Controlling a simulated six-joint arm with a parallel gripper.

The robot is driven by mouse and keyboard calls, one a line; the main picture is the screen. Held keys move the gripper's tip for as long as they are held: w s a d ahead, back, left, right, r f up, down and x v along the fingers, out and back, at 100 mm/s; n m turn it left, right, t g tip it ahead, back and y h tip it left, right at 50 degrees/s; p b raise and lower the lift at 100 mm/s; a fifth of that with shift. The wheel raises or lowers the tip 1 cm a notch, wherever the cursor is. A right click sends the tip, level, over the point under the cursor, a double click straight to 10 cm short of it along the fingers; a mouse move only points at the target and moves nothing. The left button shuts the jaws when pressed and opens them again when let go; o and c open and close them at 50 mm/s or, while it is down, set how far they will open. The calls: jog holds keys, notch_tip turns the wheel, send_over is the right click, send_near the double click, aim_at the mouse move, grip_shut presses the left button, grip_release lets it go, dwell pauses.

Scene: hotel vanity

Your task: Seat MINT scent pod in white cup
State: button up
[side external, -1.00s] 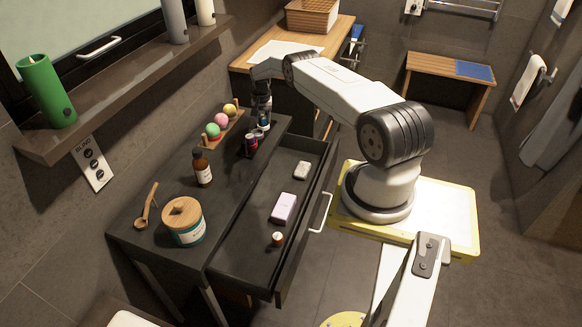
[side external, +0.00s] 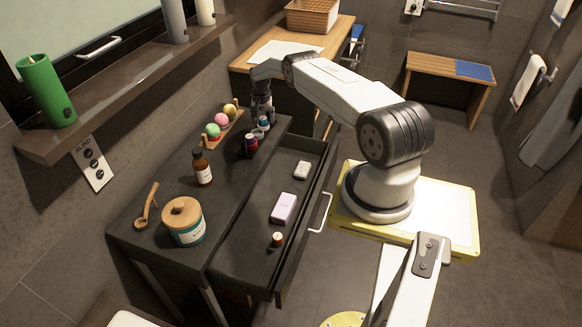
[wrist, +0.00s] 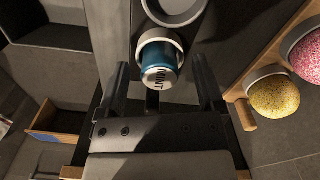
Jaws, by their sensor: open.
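The MINT scent pod (wrist: 161,68), blue with a white lettered end, is in the wrist view. A pale ring-shaped rim (wrist: 158,40) wraps its far side; how deep the pod sits in it I cannot tell. An empty white cup (wrist: 176,10) shows just beyond, cut by the top edge. My gripper (wrist: 161,88) is open, with one finger on each side of the pod and visible gaps between. In the side view my gripper (side external: 262,108) points down over the far end of the dark vanity, right above the small blue pod (side external: 263,122).
Coloured balls (side external: 221,119) stand on a wooden rack left of my gripper. A dark red pod (side external: 251,143) is just in front. A brown bottle (side external: 202,168) and lidded jar (side external: 184,222) stand nearer. The open drawer (side external: 254,253) holds a soap bar, box and small bottle.

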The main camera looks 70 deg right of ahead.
jog(key=shift+r, duration=3.85)
jog(key=shift+w+a+r, duration=0.2)
jog(key=w+a+r+n, duration=0.15)
jog(key=a+r, duration=0.25)
jog(key=a, duration=0.4)
jog(key=w+a+r+n+t, duration=0.1)
jog(key=a+r+n, duration=0.25)
jog(key=a, duration=0.45)
jog(key=w+a+r+n, duration=0.1)
jog(key=a+r+n, duration=0.1)
jog(key=a+r, duration=0.45)
jog(key=s+a+r+n+t, duration=0.1)
jog(key=s+a+n, duration=0.6)
jog(key=s+a, duration=1.2)
jog(key=a+r, duration=0.1)
jog(key=a, duration=0.1)
jog(key=shift+s+a+t, duration=0.15)
jog(key=shift+a+t, duration=0.15)
jog(key=shift+a, duration=0.05)
